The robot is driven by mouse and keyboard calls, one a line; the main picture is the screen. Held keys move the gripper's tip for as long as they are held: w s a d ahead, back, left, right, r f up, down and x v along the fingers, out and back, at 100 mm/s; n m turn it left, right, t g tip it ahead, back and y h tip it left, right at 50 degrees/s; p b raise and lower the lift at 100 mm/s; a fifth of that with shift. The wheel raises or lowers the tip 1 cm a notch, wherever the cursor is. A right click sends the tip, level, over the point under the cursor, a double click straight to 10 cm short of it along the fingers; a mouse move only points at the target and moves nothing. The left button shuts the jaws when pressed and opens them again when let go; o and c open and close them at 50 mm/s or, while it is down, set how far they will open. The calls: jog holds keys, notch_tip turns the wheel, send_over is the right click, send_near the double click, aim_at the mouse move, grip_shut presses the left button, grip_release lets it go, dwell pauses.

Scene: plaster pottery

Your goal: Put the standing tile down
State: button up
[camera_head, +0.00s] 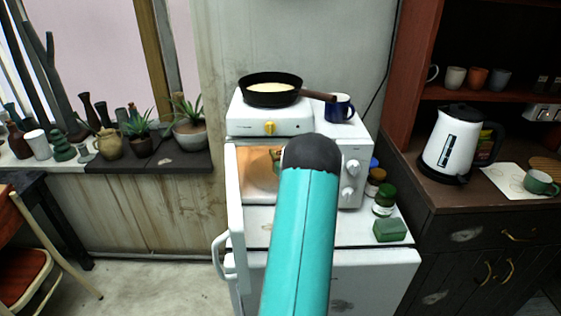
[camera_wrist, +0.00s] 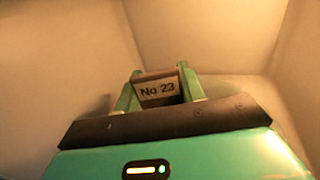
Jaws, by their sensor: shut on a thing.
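The tile (camera_wrist: 158,90) is a small brown block with a pale label reading "No 23", in the middle of the wrist view. My gripper (camera_wrist: 156,77) has its two green fingers on either side of the tile and is shut on it. The tile is upright between the fingers. The wrist view shows warm-lit, plain walls around them, inside the open white microwave (camera_head: 353,150). In the camera_head view my teal arm covers much of the opening, and the tile cannot be made out there. Whether the tile touches a floor or wall cannot be told.
The microwave door (camera_head: 233,185) stands open at the left of the opening. A hotplate (camera_head: 250,118) with a frying pan (camera_head: 271,97) and a blue mug (camera_head: 340,108) sit above. Jars (camera_head: 384,203) and a green block (camera_head: 390,230) stand to the right on the white top.

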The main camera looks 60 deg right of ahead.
jog(key=shift+f, duration=1.6)
jog(key=shift+s+f, duration=0.1)
jog(key=o, duration=1)
jog(key=shift+o, duration=0.2)
jog(key=v, duration=1.2)
jog(key=shift+a, duration=0.1)
